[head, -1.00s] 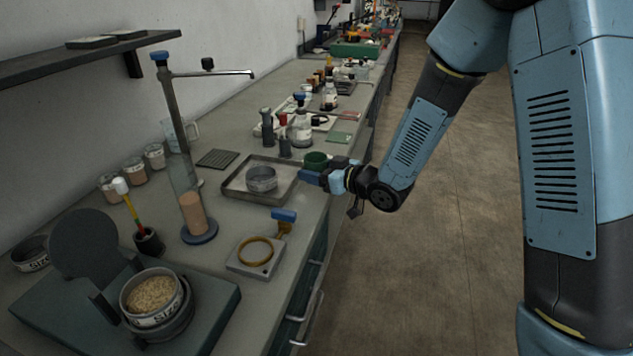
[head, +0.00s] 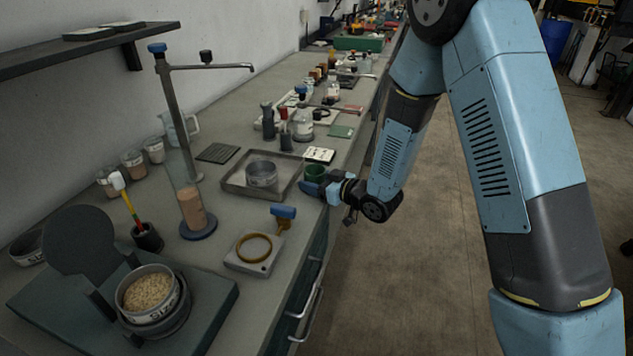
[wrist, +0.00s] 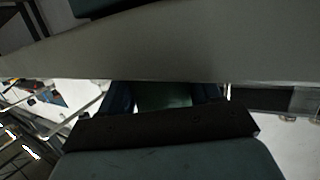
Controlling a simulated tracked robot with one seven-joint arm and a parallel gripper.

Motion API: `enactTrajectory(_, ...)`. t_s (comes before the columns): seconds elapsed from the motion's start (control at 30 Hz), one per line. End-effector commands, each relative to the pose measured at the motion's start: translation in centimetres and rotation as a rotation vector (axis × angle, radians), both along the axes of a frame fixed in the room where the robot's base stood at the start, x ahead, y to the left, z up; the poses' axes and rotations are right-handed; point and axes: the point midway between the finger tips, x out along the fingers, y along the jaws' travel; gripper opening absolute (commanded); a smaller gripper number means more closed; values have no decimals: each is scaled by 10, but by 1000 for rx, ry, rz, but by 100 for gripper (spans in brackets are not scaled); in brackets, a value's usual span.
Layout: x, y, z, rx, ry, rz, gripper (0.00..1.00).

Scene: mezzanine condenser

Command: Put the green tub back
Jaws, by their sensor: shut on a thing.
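The green tub (head: 315,172) is at the right edge of the bench, just right of the metal tray. My gripper (head: 316,187) comes in from the right, low at the bench edge, and is shut on the tub. In the wrist view a dark green surface of the tub (wrist: 165,95) shows between the two dark blue fingers (wrist: 164,100). The fingers hide the tub's lower part in the head view. I cannot tell whether its base touches the bench.
A metal tray (head: 233,185) holding a grey sieve ring (head: 262,174) is just left of the tub. A white dotted card (head: 320,155) lies behind it, and a green pad (head: 341,131) farther back. Bottles (head: 303,127) stand beyond. A blue-handled tool (head: 283,212) is nearer.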

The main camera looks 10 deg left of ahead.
Motion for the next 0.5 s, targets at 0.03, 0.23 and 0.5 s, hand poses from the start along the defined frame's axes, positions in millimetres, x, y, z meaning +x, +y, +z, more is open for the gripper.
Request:
enactTrajectory(0.03, 0, 0, 0, 1, 0, 1, 32)
enactTrajectory(0.23, 0, 1, -2, 1, 1, 2, 32)
enactTrajectory(0.5, -1, 1, -2, 0, 0, 2, 86)
